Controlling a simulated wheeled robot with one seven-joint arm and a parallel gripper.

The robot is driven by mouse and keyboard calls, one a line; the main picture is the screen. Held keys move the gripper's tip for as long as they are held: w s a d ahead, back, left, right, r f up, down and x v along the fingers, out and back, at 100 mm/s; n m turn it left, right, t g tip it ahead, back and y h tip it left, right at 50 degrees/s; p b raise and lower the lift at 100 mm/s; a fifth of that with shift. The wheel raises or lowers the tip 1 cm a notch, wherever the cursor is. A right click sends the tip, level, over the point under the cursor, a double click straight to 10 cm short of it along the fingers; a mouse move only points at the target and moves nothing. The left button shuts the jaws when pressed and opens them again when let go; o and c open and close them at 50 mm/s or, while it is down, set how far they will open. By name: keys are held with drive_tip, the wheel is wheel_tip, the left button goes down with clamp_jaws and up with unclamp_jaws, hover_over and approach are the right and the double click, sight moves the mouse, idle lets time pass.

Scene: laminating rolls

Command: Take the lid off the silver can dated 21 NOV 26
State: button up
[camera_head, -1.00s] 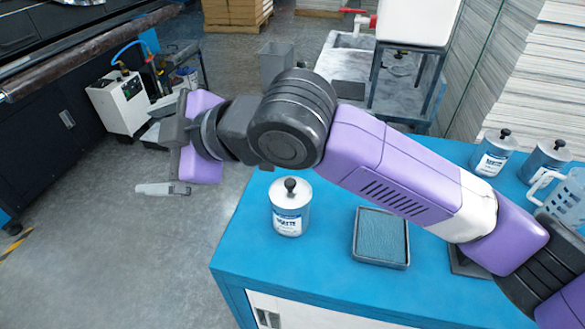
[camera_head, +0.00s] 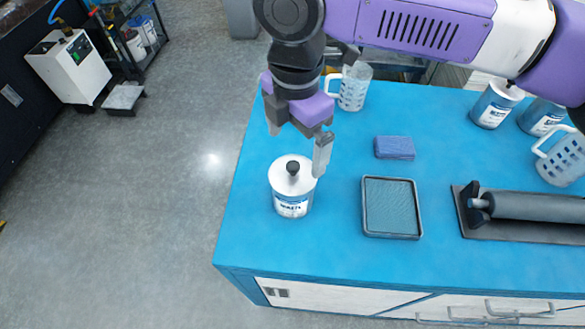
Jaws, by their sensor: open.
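A silver can (camera_head: 292,203) with a blue-and-white label stands upright at the left end of the blue worktop. Its lid (camera_head: 281,176) is on and has a black knob (camera_head: 292,168). Two similar cans, one (camera_head: 495,104) and another (camera_head: 542,117), stand at the back right, their tops partly hidden by my arm. The print on the labels is too small to read, so I cannot tell which is dated 21 NOV 26. My gripper (camera_head: 298,143) is open and empty, pointing down just behind and above the left can, apart from its knob as far as I can see.
The blue worktop (camera_head: 330,255) holds a grey tray (camera_head: 391,207), a blue block (camera_head: 394,147), a roller (camera_head: 530,207) on a dark plate, and two perforated jugs, one behind (camera_head: 354,88) and one at right (camera_head: 565,158). The worktop's left edge is close to the can.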

sight(293, 165)
drive_tip(key=shift+s+a+f+p, duration=0.1)
drive_tip(key=shift+s+f+p, duration=0.2)
drive_tip(key=shift+f, duration=1.45)
drive_tip(key=shift+s+a+f+p, duration=0.1)
drive_tip(key=shift+f+p, duration=0.25)
drive_tip(key=shift+f, duration=1.35)
drive_tip(key=c, duration=1.1)
